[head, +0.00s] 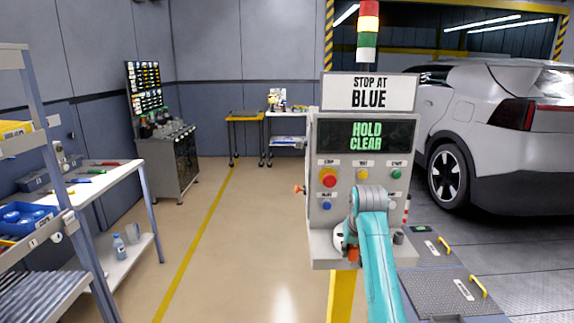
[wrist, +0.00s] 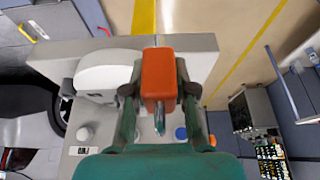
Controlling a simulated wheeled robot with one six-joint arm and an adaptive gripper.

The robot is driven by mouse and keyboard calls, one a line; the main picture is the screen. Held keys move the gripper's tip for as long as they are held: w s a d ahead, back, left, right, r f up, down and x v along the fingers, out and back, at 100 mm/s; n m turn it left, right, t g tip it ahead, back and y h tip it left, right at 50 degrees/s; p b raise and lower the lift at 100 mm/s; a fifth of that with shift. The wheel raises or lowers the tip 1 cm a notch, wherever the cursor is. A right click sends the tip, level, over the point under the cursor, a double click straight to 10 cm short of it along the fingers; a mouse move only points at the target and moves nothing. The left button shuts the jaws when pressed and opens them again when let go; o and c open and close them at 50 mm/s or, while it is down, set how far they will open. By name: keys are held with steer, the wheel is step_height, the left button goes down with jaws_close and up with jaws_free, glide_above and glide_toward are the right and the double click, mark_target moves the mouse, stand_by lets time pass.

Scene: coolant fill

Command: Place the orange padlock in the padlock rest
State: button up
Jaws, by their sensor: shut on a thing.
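The orange padlock (wrist: 158,75) is between the two fingers of my gripper (wrist: 158,92) in the wrist view, with its metal shackle (wrist: 159,115) toward the bottom of the picture. In the head view a small orange part of the padlock (head: 353,254) shows below my gripper, in front of the control panel's lower ledge (head: 322,252). My gripper is shut on the padlock. I cannot make out the padlock rest for certain; my arm and gripper cover part of the ledge. Whether the padlock touches the ledge cannot be told.
The control panel (head: 322,215) has buttons, a "HOLD CLEAR" screen (head: 367,136), a "STOP AT BLUE" sign (head: 370,92) and an orange knob (head: 299,189) on its left side. A car (head: 500,130) stands right. A bench (head: 105,190) stands left; floor between is clear.

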steer(key=s+f, duration=1.4)
steer(key=f, duration=0.4)
steer(key=s+f, duration=1.5)
steer(key=f, duration=0.3)
steer(key=shift+s+f, duration=0.25)
steer(key=shift+f, duration=0.05)
